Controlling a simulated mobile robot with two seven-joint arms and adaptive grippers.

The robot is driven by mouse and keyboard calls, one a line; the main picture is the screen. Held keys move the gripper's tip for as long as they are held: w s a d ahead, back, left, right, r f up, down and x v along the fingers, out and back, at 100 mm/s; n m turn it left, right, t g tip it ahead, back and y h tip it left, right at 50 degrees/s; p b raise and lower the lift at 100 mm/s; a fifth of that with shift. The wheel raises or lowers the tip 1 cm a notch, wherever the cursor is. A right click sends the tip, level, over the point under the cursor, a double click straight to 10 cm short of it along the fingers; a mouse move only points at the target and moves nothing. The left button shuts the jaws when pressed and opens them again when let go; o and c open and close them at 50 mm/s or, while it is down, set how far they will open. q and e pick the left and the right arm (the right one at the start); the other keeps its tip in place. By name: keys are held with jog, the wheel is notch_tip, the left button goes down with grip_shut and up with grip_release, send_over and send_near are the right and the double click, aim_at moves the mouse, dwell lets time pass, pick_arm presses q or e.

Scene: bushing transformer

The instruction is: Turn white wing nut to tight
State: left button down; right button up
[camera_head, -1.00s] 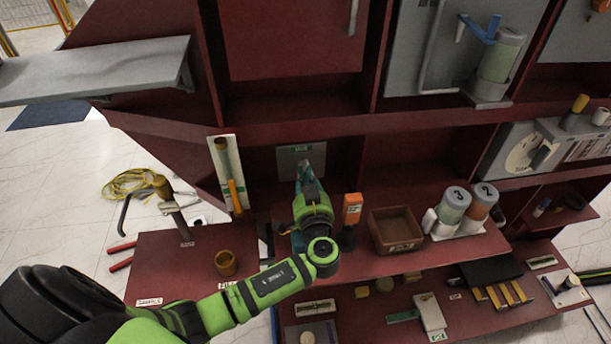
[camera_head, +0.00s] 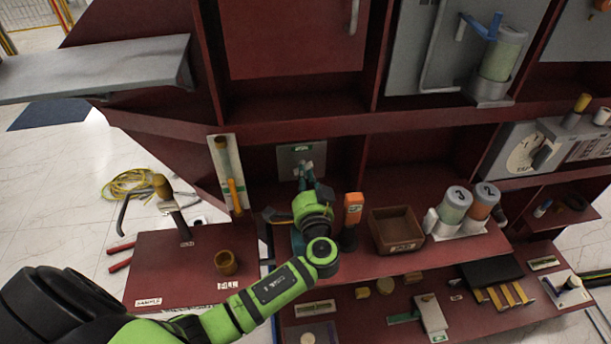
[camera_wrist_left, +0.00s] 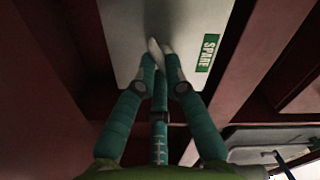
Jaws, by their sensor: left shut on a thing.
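My left gripper (camera_head: 305,172) reaches up to a light grey plate (camera_head: 287,158) on the red cabinet's back wall. In the left wrist view, the teal fingers (camera_wrist_left: 158,62) close together on a small white piece (camera_wrist_left: 154,44), which looks like the white wing nut, in front of the plate. The fingertips hide most of it, so its angle cannot be told. My right gripper is in neither view.
An orange device (camera_head: 353,208) stands on the red shelf right of my left wrist. Beyond it are a brown bin (camera_head: 396,232) and two numbered cylinders (camera_head: 454,205). A panel with an orange-handled tool (camera_head: 235,194) is to the left. Red walls enclose the plate's recess.

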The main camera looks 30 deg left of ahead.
pick_arm(q)
jog(key=m+p, duration=0.1)
jog(key=m, duration=0.4)
jog(key=shift+m, duration=0.4)
jog(key=shift+f, duration=0.1)
dwell(0.3)
jog(key=c, duration=1.3)
grip_release()
jog(key=shift+s, duration=0.1)
jog(key=v, duration=1.2)
